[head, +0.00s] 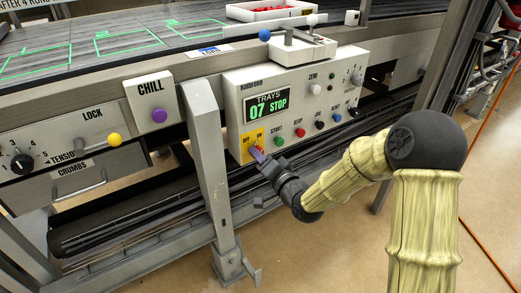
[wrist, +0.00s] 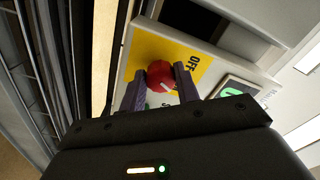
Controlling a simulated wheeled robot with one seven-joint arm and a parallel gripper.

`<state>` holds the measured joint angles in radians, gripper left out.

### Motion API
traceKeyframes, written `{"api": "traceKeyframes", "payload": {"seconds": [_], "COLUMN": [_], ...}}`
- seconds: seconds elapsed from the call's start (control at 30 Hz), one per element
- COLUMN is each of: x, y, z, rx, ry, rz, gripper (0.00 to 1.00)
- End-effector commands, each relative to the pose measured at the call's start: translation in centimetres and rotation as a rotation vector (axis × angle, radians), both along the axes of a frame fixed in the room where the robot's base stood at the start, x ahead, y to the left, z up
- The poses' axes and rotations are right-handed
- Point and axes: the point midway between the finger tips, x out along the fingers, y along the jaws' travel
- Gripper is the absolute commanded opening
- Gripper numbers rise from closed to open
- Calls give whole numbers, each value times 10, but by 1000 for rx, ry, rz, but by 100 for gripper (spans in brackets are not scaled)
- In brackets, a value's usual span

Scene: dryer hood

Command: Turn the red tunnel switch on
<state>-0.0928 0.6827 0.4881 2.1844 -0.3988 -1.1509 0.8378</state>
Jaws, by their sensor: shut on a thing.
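The red tunnel switch (wrist: 160,77) is a round red knob with a white mark, on a yellow plate (wrist: 185,50) lettered OFF in the wrist view. In the head view the yellow plate (head: 251,139) sits at the lower left of the white control panel (head: 240,100). My gripper (wrist: 160,90) has its two purple fingers on either side of the red knob and is shut on it. In the head view my gripper (head: 257,153) covers most of the knob, so which way its mark points is hard to tell there.
Right of the plate is a row of buttons, with a green one (head: 279,141) and a red one (head: 300,132). A display (head: 269,107) above reads TRAYS 07 STOP. A grey frame leg (head: 209,160) stands left of the panel. A purple CHILL button (head: 158,115) is further left.

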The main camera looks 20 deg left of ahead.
Motion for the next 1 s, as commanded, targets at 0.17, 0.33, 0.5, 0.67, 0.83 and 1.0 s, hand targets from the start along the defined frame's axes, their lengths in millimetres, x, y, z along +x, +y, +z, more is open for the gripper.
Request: {"api": "traceKeyframes", "payload": {"seconds": [0.17,0.33,0.5,0.67,0.83,1.0], "x": [0,-1,-1,-1,-1,-1], "y": [-1,0,0,1,1,0], "z": [2,2,1,0,-1,-1], "rx": [94,161,200,214,217,217], "ry": [117,195,240,257,260,259], "rz": [-2,0,0,1,0,0], "gripper": [9,9,9,9,9,9]}}
